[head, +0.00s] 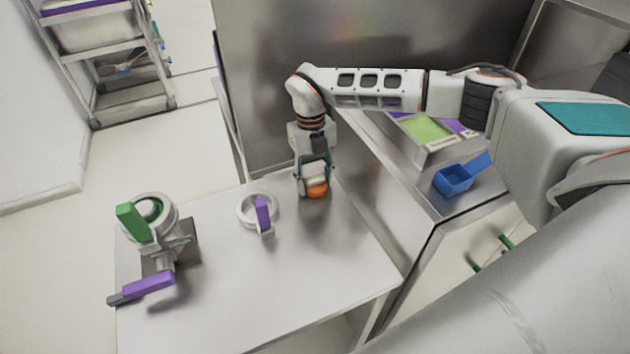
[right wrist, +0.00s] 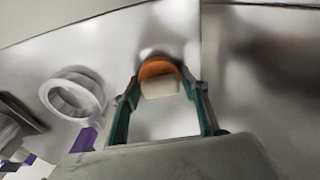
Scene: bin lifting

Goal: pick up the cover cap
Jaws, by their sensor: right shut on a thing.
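The cover cap (head: 317,190) is orange and sits at the tips of my right gripper (head: 314,178), low over the steel table near its back edge. In the right wrist view the orange cap (right wrist: 156,69), with a pale block-like part, lies between the fingertips of my right gripper (right wrist: 158,90). The gripper is shut on it. I cannot tell whether the cap touches the table. My left gripper is not in view.
A white ring with a purple handle (head: 262,212) lies on the table left of the gripper. A device with green and purple handles (head: 160,235) stands at the table's left. A blue scoop (head: 455,180) and a tray (head: 432,150) are on the right counter. The table front (head: 300,275) is clear.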

